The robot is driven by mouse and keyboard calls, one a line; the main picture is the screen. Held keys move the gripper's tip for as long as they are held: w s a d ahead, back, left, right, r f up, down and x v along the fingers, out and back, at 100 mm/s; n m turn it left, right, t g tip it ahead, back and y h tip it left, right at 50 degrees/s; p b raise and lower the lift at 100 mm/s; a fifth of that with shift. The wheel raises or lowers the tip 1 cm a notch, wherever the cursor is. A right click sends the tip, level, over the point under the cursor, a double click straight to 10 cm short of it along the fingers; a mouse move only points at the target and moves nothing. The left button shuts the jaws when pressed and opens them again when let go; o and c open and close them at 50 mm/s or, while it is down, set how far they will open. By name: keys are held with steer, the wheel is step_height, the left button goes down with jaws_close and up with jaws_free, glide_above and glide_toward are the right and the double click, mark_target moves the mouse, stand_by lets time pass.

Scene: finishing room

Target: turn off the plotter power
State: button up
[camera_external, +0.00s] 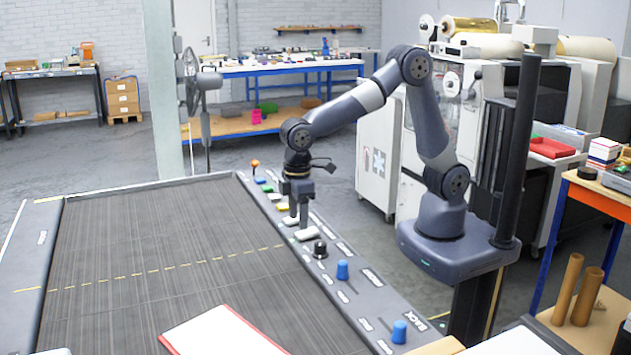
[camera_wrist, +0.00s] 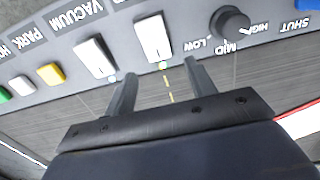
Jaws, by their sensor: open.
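The plotter (camera_external: 150,235) is a wide dark bed with a grey control strip (camera_external: 360,300) along its right side. The strip bears two white rocker switches; the wrist view shows one (camera_wrist: 94,57) by the label VACUUM and another (camera_wrist: 152,38) whose label is out of view. A black knob (camera_wrist: 230,22) marked LOW, MID, HIGH sits to their right, also seen in the external view (camera_external: 320,249). No readable label says power. My gripper (camera_external: 298,222) is open and empty, pointing down over the white switches. In the wrist view its fingertips (camera_wrist: 160,69) lie just below the second switch; contact cannot be told.
Blue knobs (camera_external: 342,270) (camera_external: 399,331) stand nearer along the strip. A yellow button (camera_wrist: 50,74) and an orange-topped lever (camera_external: 254,165) are farther along it. A red-edged white sheet (camera_external: 222,332) lies on the bed. Most of the bed is clear.

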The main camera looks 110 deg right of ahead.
mark_target(298, 235)
steer(key=shift+f, duration=2.1)
steer(key=shift+c, duration=0.3)
